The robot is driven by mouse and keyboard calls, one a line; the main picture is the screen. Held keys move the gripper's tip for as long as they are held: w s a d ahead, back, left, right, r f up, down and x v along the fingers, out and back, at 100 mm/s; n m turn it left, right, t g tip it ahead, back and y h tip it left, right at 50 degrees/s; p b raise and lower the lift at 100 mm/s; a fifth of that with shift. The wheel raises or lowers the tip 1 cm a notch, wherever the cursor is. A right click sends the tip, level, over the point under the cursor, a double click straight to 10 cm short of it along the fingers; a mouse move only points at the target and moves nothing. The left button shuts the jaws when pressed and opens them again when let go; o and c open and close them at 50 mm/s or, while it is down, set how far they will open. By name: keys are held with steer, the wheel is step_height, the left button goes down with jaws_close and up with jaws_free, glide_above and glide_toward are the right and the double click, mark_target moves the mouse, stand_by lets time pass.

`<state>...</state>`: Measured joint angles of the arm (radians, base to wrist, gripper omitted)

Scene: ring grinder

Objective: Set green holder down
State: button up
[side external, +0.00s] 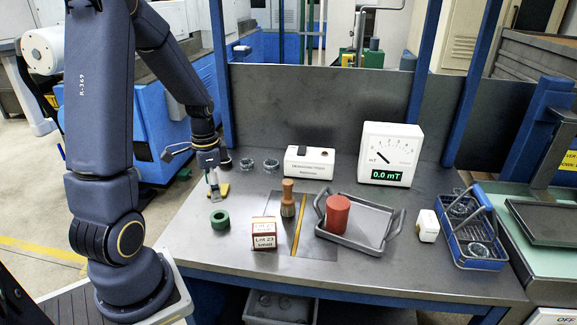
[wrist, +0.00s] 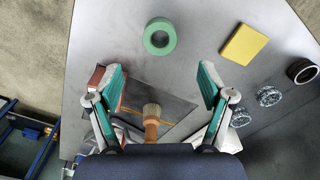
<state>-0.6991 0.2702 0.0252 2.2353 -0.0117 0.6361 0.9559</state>
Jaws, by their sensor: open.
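The green holder is a short ring standing on the bare grey tabletop; it is in the side view (side external: 220,225) and at the top middle of the wrist view (wrist: 149,40). My gripper is open and empty; it hangs above the table behind the ring in the side view (side external: 214,185). In the wrist view my gripper's teal-padded fingers (wrist: 161,82) are wide apart, and the ring lies beyond their tips, touching neither.
A yellow block (wrist: 243,43) lies beside the ring. A wooden-handled brush (side external: 288,200) and a red-and-white box (side external: 264,235) stand to the right. A grey tray (side external: 370,238) holds a red cylinder (side external: 337,213). A meter (side external: 389,154) reads 0.0 mT. Glassy rings (wrist: 269,96) lie at right.

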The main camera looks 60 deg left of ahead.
steer(key=w+d+r+t, duration=0.2)
steer(key=d+r, duration=0.6)
steer(key=r, duration=0.2)
steer(key=s+d+r+n+t, duration=0.2)
steer(key=s+d+r, duration=0.3)
steer(key=d, duration=0.7)
step_height(320, 180, up, 2)
steer(key=shift+s+d+r+n+t, duration=0.2)
steer(key=shift+d+n+t, duration=0.1)
steer(key=shift+t, duration=0.5)
